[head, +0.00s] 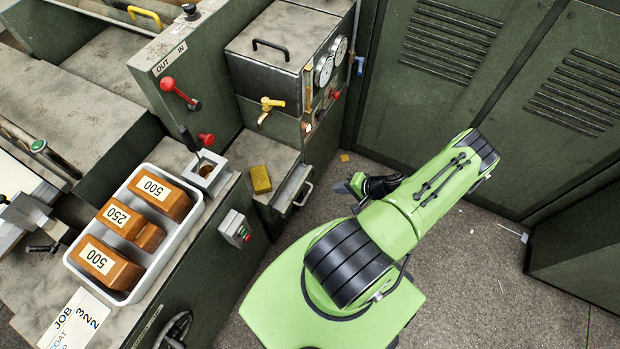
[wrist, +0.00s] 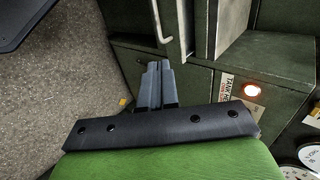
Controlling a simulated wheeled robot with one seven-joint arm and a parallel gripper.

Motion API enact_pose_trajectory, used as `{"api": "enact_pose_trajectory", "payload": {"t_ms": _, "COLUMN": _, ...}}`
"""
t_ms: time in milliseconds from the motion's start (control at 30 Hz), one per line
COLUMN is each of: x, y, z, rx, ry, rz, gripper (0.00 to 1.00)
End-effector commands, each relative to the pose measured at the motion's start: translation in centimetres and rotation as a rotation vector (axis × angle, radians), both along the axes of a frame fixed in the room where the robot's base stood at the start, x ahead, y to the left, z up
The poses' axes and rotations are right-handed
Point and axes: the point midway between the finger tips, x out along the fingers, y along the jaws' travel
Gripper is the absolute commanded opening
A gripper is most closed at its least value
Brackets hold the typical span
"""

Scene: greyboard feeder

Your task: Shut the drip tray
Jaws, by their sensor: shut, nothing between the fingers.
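The drip tray (head: 286,196) is a grey drawer low on the machine, under the box with the yellow tap. It stands partly out, with a strip of its pale inside showing and a bar handle (head: 303,194) on its front. In the wrist view the tray front (wrist: 188,28) and the upright-looking handle (wrist: 160,22) are at the top. My gripper (head: 345,188) is shut and empty, to the right of the handle and apart from it in the head view. Its fingers (wrist: 157,68) point toward the handle in the wrist view. The exact gap is unclear.
A yellow sponge (head: 260,179) lies on the ledge beside the tray. A small switch box (head: 235,229) is on the nearer machine side. Gauges (head: 324,71) and a red knob sit above. Green lockers (head: 440,90) stand behind my arm. Floor between machine and lockers is mostly clear.

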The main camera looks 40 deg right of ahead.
Motion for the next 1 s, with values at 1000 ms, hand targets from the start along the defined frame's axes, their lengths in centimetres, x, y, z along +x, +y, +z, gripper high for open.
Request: {"api": "enact_pose_trajectory", "payload": {"t_ms": 1000, "x": 10.4, "y": 3.7, "z": -6.5, "rx": 0.002, "ry": 0.001, "rz": -0.002, "gripper": 0.00}}
